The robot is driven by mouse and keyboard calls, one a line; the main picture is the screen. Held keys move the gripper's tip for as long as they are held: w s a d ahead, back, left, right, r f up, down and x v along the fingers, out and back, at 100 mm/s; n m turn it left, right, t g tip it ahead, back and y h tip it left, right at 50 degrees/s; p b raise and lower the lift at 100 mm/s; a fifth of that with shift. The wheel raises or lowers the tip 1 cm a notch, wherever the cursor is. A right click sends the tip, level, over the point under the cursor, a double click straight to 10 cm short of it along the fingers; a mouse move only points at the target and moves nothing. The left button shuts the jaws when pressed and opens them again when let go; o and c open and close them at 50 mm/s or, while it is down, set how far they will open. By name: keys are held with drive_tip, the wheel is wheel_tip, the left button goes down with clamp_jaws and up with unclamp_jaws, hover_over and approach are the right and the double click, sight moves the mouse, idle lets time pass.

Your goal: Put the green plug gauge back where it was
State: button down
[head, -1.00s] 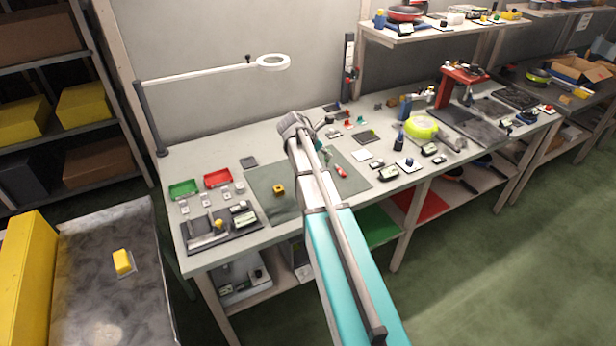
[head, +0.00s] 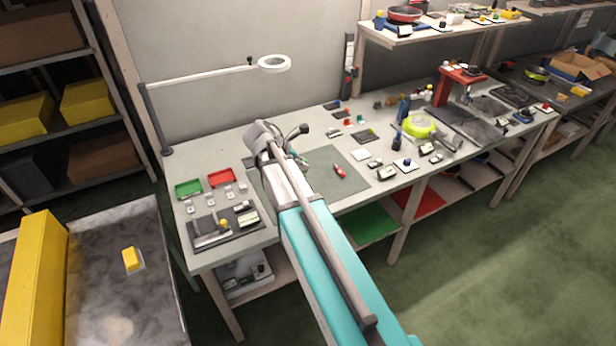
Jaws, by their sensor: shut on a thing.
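My arm reaches over the bench, with its wrist above the grey-green mat (head: 345,185). My gripper (head: 302,158) is mostly hidden behind my arm; its fingertips are hard to make out. A small green piece, which looks like the green plug gauge (head: 305,161), shows just right of my wrist and seems held in the gripper. Whether it touches the mat I cannot tell. A red piece (head: 340,171) lies on the mat to its right.
A green tray (head: 188,189) and a red tray (head: 221,178) stand at the left of the bench. A dark fixture board (head: 225,236) lies in front of them. A magnifier lamp (head: 274,63) overhangs the back. Several small parts fill the bench's right half.

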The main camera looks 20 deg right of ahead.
drive_tip(key=shift+w, duration=0.1)
drive_tip(key=w+d+f+b, duration=0.6)
drive_tip(key=w+f+b, duration=0.3)
drive_tip(key=w, duration=0.2)
drive_tip(key=shift+w+d, duration=0.15)
drive_tip(key=shift+d, duration=0.15)
idle(0.3)
drive_tip(key=shift+w+d+f+b, duration=0.25)
drive_tip(key=shift+w+f+b, duration=0.2)
drive_tip(key=shift+f+b, duration=0.3)
drive_tip(key=shift+s+f+b, duration=0.1)
drive_tip(key=shift+f+b, duration=1.2)
drive_tip(key=shift+f, duration=0.15)
